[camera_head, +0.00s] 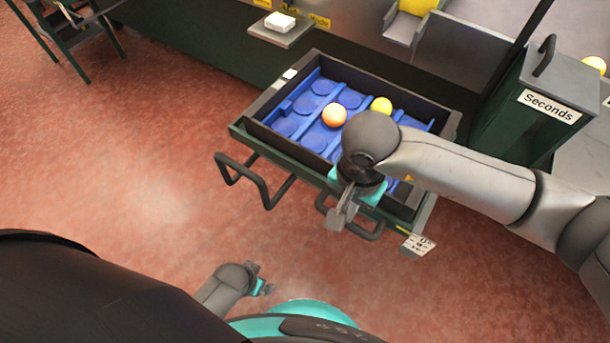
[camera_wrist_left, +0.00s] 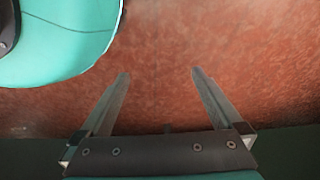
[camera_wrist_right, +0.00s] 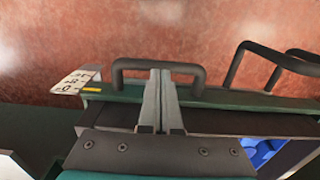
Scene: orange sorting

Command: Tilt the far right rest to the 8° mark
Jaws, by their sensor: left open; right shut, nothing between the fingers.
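A green-framed rest holds a dark tray (camera_head: 255,133) with a blue insert of round pockets. Its front has two dark bar handles: a left one (camera_head: 240,180) and a right one (camera_wrist_right: 125,72). A white scale card (camera_head: 418,245) sits at the right front corner; in the right wrist view the card (camera_wrist_right: 72,82) has a yellow mark (camera_wrist_right: 92,89) beside its 0 end. My right gripper (camera_head: 338,218) is shut and empty, its fingers overlapping the right handle's bar in view; contact cannot be told. My left gripper (camera_head: 264,289) is open and empty, low over the floor.
An orange (camera_head: 334,115) and a yellow fruit (camera_head: 381,105) lie in the tray. A green box labelled Seconds (camera_head: 545,110) stands to the right. A small shelf with a white block (camera_head: 280,21) is behind.

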